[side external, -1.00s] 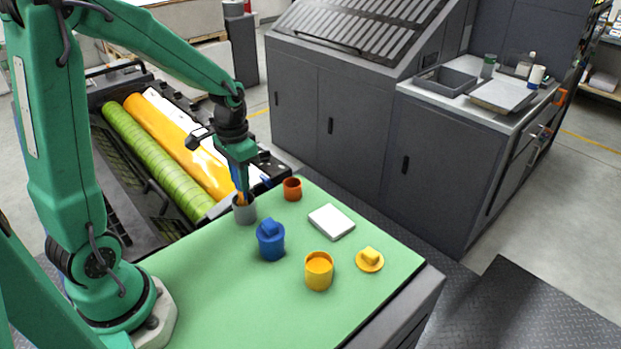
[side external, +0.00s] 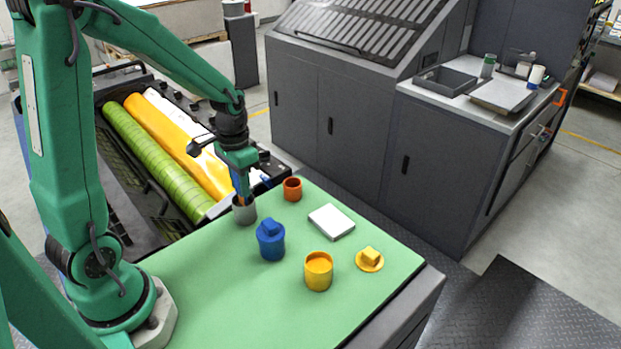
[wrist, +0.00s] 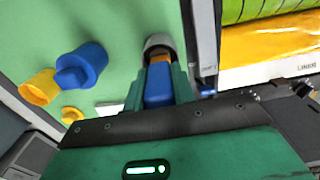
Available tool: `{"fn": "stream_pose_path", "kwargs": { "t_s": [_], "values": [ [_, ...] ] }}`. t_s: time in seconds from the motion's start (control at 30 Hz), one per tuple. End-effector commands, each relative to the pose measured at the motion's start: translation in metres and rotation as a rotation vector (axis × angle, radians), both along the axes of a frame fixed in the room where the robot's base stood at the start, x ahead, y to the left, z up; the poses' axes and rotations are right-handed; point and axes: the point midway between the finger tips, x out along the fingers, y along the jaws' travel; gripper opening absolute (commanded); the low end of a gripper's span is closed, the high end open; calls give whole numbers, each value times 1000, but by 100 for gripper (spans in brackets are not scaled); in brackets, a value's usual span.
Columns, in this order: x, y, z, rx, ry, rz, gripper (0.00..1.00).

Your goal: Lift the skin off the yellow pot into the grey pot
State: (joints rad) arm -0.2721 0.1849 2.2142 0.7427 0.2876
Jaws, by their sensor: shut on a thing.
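The yellow pot (side external: 318,273) stands open on the green mat, with its yellow knobbed lid (side external: 370,261) lying to its right. The pot (wrist: 36,90) and lid (wrist: 71,114) also show in the wrist view. The grey pot (side external: 244,215) stands near the mat's back left edge, its rim (wrist: 158,41) just past my fingertips in the wrist view. My gripper (side external: 241,180) is directly above it, shut on a blue-handled tool (wrist: 160,85). The tool points down into the grey pot. An orange-brown part shows below the handle; I cannot tell whether it is skin. The tool's lower end is hidden.
A lidded blue pot (side external: 271,242) stands between the grey and yellow pots. A small open orange-red pot (side external: 292,189) is right of the grey pot, near the back edge. A white slab (side external: 331,221) lies behind the yellow pot. The mat's (side external: 215,305) front left is clear.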

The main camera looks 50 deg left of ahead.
Motion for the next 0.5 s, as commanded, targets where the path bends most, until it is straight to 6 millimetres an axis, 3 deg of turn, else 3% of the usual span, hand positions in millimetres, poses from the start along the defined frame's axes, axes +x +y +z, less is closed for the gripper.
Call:
{"fn": "stream_pose_path", "kwargs": {
  "t_s": [0.3, 0.5],
  "values": [
    [0, 0, 2, 0, -1, 0, 2],
    [1, 0, 13, 1, -4, 0, 2]
  ]
}}
